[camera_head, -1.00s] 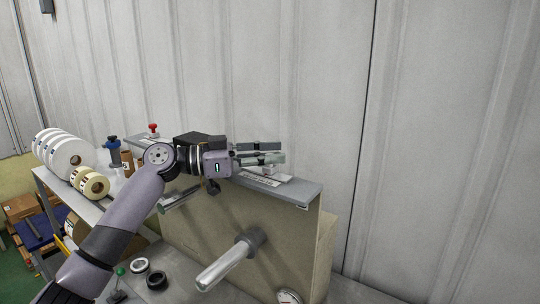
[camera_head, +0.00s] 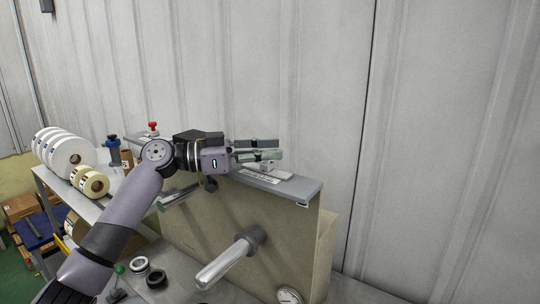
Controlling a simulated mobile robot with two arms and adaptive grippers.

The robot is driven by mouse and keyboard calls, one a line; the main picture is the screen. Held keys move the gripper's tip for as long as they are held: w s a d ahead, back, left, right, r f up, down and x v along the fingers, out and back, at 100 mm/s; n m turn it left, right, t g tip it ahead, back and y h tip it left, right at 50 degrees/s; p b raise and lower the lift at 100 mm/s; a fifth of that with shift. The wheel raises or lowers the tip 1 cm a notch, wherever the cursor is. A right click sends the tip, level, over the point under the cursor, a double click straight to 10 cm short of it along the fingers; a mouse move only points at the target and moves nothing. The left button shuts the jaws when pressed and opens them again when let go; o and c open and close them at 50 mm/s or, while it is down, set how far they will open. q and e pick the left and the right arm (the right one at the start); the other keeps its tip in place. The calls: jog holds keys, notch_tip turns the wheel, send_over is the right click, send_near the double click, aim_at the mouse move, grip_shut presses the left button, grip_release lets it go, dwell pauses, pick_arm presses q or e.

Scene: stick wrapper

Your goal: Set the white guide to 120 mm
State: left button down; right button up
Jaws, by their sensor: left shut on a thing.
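My left gripper (camera_head: 279,148) reaches in from the left, just above the grey top plate (camera_head: 308,188) of the beige machine. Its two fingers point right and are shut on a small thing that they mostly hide. I take this to be the white guide, but its outline is not clear. A pale flat piece (camera_head: 277,174) shows just below the fingers on the top plate. A white label strip with fine marks (camera_head: 259,178) lies along the plate near it, too small to read. My right gripper is not in view.
A metal roller (camera_head: 222,267) sticks out of the machine's front, with a round gauge (camera_head: 288,295) below. White rolls (camera_head: 68,154) and yellowish rolls (camera_head: 95,184) stand on the left table. A red knob (camera_head: 153,127) rises behind my arm. A ribbed wall closes the back.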

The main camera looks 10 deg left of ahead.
pick_arm(q)
jog(key=shift+w+a+f+b, duration=0.1)
jog(key=shift+w+a+b, duration=0.15)
jog(key=shift+a+b, duration=0.25)
jog(key=shift+a, duration=0.15)
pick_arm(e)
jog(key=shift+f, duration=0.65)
pick_arm(q)
jog(key=c, duration=1.5)
grip_release()
jog(key=shift+o, duration=0.2)
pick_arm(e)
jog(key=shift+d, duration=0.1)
pick_arm(q)
jog(key=v, duration=1.2)
